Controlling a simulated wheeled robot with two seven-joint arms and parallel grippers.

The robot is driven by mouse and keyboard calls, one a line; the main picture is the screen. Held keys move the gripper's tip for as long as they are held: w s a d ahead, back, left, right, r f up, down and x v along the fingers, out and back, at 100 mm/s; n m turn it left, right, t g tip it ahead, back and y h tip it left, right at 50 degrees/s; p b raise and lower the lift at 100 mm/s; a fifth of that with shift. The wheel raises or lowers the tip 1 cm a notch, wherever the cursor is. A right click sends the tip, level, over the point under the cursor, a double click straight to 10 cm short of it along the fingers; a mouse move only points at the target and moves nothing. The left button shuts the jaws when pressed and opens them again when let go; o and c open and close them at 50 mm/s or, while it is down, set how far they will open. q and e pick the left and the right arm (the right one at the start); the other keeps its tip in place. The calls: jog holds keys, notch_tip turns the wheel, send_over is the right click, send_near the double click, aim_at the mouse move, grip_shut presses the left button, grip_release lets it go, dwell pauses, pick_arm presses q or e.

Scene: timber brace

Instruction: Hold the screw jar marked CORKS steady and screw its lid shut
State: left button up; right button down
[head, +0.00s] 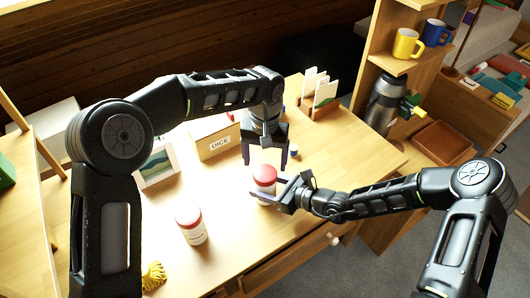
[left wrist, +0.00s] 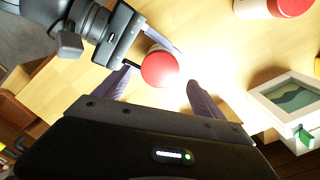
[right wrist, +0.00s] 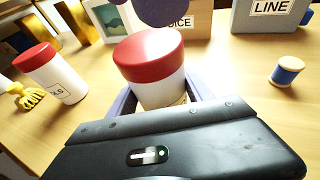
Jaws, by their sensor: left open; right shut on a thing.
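A white jar with a red lid (head: 264,172) stands on the table; its label is hidden, so I cannot read CORKS. My right gripper (head: 272,190) is shut on the jar's body from the right. In the right wrist view the red lid (right wrist: 149,53) sits on top of the white body (right wrist: 160,92); I cannot tell how tight it is. My left gripper (head: 265,158) is open, pointing down just above the lid. In the left wrist view the lid (left wrist: 159,68) appears between its open fingers, without visible contact.
A second white jar with a red lid (head: 191,226), its label partly reading "LS", stands to the left. A DICE box (head: 216,140), a framed picture (head: 157,167) and a blue spool (right wrist: 287,71) are behind. A yellow brush-like thing (head: 153,275) lies at the front left.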

aim_at(265, 173)
pick_arm(q)
notch_tip(265, 173, down, 5)
jog(key=shift+r, duration=0.1)
jog(key=shift+c, duration=0.6)
jog(key=c, duration=1.3)
jog(key=m, duration=0.5)
jog(key=shift+c, duration=0.3)
jog(key=o, duration=1.6)
jog(key=shift+o, duration=0.2)
notch_tip(265, 173, up, 12)
